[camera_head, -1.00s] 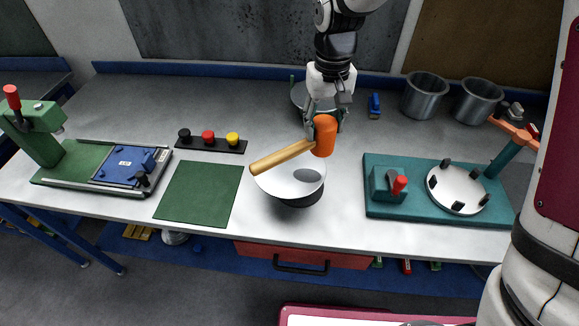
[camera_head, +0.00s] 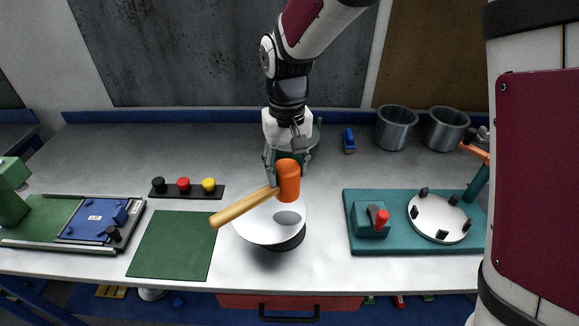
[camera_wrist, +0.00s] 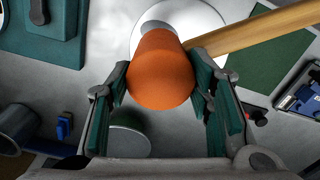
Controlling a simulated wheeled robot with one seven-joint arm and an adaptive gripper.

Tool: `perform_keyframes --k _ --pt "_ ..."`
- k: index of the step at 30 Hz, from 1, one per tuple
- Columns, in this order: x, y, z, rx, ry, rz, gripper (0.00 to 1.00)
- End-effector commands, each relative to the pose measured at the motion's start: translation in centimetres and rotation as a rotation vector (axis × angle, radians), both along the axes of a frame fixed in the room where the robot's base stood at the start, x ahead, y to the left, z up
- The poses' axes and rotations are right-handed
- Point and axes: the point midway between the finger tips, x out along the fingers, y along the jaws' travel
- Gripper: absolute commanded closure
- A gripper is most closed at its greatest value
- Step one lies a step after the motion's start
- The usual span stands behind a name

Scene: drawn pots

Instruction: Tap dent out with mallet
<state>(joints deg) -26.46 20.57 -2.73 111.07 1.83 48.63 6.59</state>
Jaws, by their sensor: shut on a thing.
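My gripper (camera_head: 285,160) is shut on the mallet near its head. The mallet (camera_head: 288,181) has an orange head and a wooden handle that points to the lower left. It also shows in the wrist view (camera_wrist: 160,72), with the head between the green finger pads. Below it stands a white bowl-like pot (camera_head: 262,231) with a dark underside, on the table. A grey oval mark, a dent or a shadow, shows inside it. The bowl shows partly in the wrist view (camera_wrist: 205,14) behind the mallet head. I cannot tell whether the head touches the bowl.
A green mat (camera_head: 172,245) lies left of the bowl. A teal fixture with a white disc (camera_head: 440,217) stands to the right. A button strip (camera_head: 187,191), a blue clamp plate (camera_head: 92,221) and two metal pots (camera_head: 396,127) are around. A round item behind my gripper is mostly hidden.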

Motion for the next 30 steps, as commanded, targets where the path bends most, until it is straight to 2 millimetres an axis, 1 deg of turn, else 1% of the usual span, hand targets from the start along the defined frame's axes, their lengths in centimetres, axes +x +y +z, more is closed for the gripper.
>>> perform_keyframes --k 9,21,25,30 --pt "-0.1 0.0 0.1 0.001 0.0 0.0 1.0" --pt "0.1 0.0 -3.8 -0.001 0.002 0.0 1.0" --pt "0.0 0.0 -4.7 0.0 0.001 -0.001 1.0" --pt "0.0 0.0 -5.4 0.0 -0.001 -0.001 1.0"
